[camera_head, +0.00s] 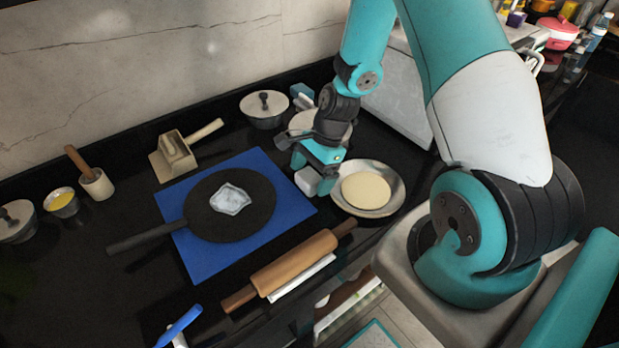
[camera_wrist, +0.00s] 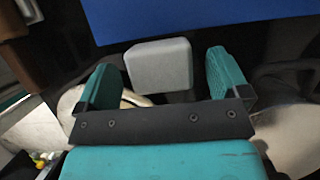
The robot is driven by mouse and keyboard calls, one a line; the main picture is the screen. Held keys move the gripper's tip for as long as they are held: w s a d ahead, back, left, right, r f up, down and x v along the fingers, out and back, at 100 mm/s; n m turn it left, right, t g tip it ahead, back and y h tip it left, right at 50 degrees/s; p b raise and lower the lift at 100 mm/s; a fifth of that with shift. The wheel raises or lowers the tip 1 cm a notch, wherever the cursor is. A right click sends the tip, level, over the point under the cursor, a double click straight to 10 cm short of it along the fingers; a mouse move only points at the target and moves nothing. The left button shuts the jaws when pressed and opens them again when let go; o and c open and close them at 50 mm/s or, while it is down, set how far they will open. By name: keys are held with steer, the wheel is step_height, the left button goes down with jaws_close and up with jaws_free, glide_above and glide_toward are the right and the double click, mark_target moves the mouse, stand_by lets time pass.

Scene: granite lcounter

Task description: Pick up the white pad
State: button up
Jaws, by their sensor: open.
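A small white block-like pad (camera_head: 307,181) sits on the dark counter by the right edge of the blue mat, directly at my gripper (camera_head: 314,168). In the wrist view the pad (camera_wrist: 160,65) shows pale grey with rounded edges. It lies between the lines of my two teal fingers (camera_wrist: 162,80), with a gap on each side. My gripper is open and empty. Whether the fingertips reach down to the pad's height is hard to tell.
The blue mat (camera_head: 290,203) holds a black flat pan (camera_head: 262,215) with a whitish patch (camera_head: 230,199). A metal plate with a pale flat disc (camera_head: 366,191) is close at the right. A rolling pin (camera_head: 293,264) lies in front. Lidded pots (camera_head: 264,112) stand behind.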

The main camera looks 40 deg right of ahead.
mark_target(310, 176)
steer(key=shift+x, duration=0.75)
steer(key=c, duration=1.1)
steer(key=shift+r, duration=0.1)
step_height(310, 176, up, 20)
